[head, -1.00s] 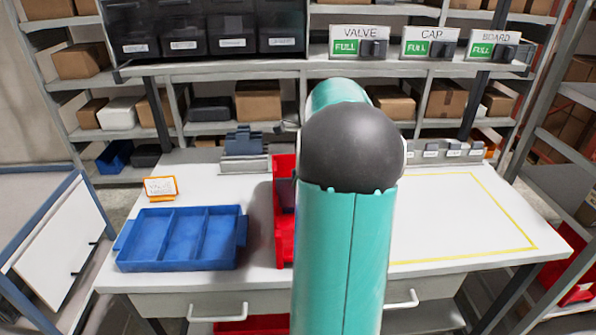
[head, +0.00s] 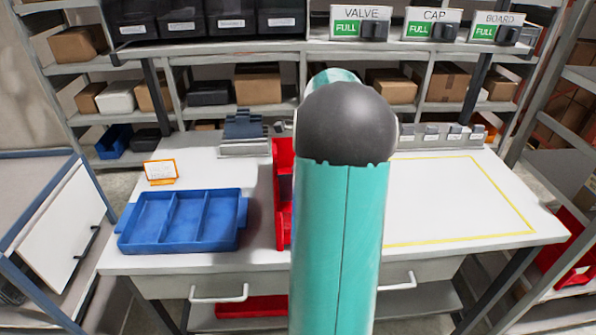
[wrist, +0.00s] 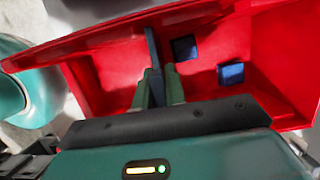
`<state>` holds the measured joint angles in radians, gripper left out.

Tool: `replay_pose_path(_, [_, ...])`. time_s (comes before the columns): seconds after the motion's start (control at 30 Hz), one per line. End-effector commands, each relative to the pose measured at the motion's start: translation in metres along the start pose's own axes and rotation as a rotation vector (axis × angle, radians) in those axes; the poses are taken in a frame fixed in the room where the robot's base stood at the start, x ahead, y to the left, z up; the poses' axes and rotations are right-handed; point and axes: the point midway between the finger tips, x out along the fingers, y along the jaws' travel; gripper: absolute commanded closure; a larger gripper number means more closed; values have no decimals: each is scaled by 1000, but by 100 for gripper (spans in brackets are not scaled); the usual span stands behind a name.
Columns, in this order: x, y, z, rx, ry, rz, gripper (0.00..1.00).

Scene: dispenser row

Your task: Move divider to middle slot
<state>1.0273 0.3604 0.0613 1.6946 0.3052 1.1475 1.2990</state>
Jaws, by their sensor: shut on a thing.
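The divider (wrist: 152,52) is a thin dark blue-grey plate, seen nearly edge-on in the wrist view. My gripper (wrist: 156,80) is shut on it, with a green finger on each side. The divider stands inside a red bin (wrist: 268,22), close to its far wall; I cannot tell which slot it is in or whether it is seated. Two small dark blue blocks (wrist: 184,47) (wrist: 231,73) lie in the bin, right of the divider. In the head view, my arm hides most of the red bin (head: 283,212), the divider and my gripper.
A blue three-part tray (head: 182,244) stands left of the red bin, with an orange-framed sign (head: 161,172) behind it. A grey rack with dark pieces (head: 244,140) is behind the bin. A yellow-outlined area (head: 450,205) on the right is clear where visible.

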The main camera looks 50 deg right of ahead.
Motion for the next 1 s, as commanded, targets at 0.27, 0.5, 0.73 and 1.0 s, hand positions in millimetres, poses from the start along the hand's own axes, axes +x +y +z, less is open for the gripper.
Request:
replay_pose_path(0.27, [0, 0, 0, 0, 0, 0, 62])
replay_pose_path(0.5, [0, 0, 0, 0, 0, 0, 62])
replay_pose_path(0.73, [-20, -1, 0, 0, 1, -3, 62])
replay_pose_path(1.0, [-78, -1, 0, 0, 1, -5, 62])
